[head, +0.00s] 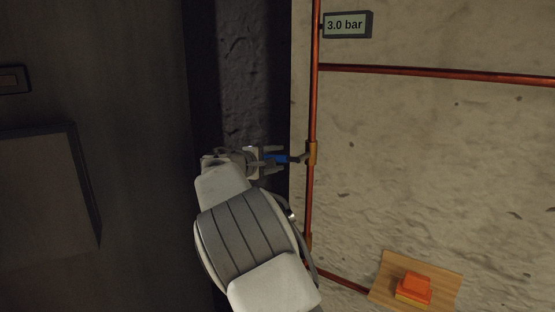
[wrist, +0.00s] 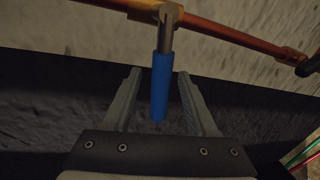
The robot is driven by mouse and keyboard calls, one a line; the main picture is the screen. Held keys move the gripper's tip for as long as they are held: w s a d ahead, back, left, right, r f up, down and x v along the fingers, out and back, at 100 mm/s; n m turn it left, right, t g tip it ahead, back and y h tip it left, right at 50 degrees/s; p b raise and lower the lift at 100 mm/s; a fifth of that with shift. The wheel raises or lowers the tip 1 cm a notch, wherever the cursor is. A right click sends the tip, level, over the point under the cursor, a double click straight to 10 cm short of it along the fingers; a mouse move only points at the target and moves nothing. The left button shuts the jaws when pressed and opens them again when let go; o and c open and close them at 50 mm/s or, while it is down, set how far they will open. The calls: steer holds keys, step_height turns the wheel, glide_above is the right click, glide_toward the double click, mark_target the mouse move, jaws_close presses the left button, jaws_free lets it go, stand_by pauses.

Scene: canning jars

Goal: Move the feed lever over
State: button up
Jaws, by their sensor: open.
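The feed lever has a blue handle (head: 276,158) and sits on a brass valve (head: 312,153) in the upright copper pipe. In the wrist view the blue handle (wrist: 160,86) points from the pipe toward my gripper. My gripper (head: 277,158) is open, with one finger on each side of the handle. In the wrist view the fingers (wrist: 160,78) show gaps to the handle on both sides, so they appear not to touch it. The lever sticks out to the left of the pipe in the head view.
Copper pipes (head: 430,74) run along the rough pale wall (head: 440,160). A sign reading "3.0 bar" (head: 347,25) is at the top. A wooden board (head: 442,283) with an orange object (head: 414,288) is at lower right. A dark cabinet-like panel (head: 45,190) is at left.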

steer(key=v, duration=0.7)
